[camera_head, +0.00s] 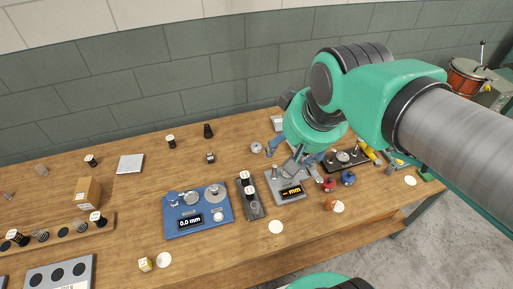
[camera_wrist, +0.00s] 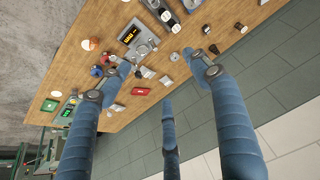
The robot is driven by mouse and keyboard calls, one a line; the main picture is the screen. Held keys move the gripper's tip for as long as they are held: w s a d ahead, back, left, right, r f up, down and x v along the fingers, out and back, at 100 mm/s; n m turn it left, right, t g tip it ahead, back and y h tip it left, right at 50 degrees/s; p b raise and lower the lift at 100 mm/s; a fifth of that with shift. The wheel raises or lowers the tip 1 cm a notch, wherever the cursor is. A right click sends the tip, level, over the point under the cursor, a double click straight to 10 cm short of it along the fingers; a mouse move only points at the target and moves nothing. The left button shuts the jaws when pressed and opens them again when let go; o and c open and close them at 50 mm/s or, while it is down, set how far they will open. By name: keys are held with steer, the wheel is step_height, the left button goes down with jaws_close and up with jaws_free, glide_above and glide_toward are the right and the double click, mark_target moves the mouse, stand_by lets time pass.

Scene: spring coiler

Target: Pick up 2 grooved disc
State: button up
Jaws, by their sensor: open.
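Which things are the grooved discs is hard to tell at this size. A small grey round piece with a dark centre (camera_head: 256,147) lies on the table left of my gripper and may be one. My gripper (camera_head: 297,163) is above the table, behind the grey "mm" gauge. In the wrist view its blue fingers (camera_wrist: 160,75) are spread wide with nothing between them.
The wooden table (camera_head: 130,190) holds a blue gauge reading 0.0 mm (camera_head: 197,222), a grey "mm" gauge (camera_head: 286,198), a dark two-post holder (camera_head: 249,213) and a black fixture (camera_head: 346,168). A wooden rack (camera_head: 62,246) is at left. The wall stands behind.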

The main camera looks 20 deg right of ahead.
steer(key=w+f+g, duration=0.1)
steer(key=w, duration=1.2)
steer(key=m+g+p, duration=0.2)
steer(key=g+p, duration=0.1)
steer(key=g, duration=0.1)
glide_above(256, 145)
step_height(256, 145, down, 27)
steer(key=shift+s+f, duration=0.2)
steer(key=shift+s, duration=0.1)
steer(key=shift+d, duration=0.1)
steer(key=shift+f+b, duration=0.6)
steer(key=shift+f, duration=3.7)
steer(key=shift+f, duration=0.1)
steer(key=shift+w+f+b, duration=0.15)
steer(key=shift+f+b, duration=0.2)
steer(key=shift+f, duration=2.15)
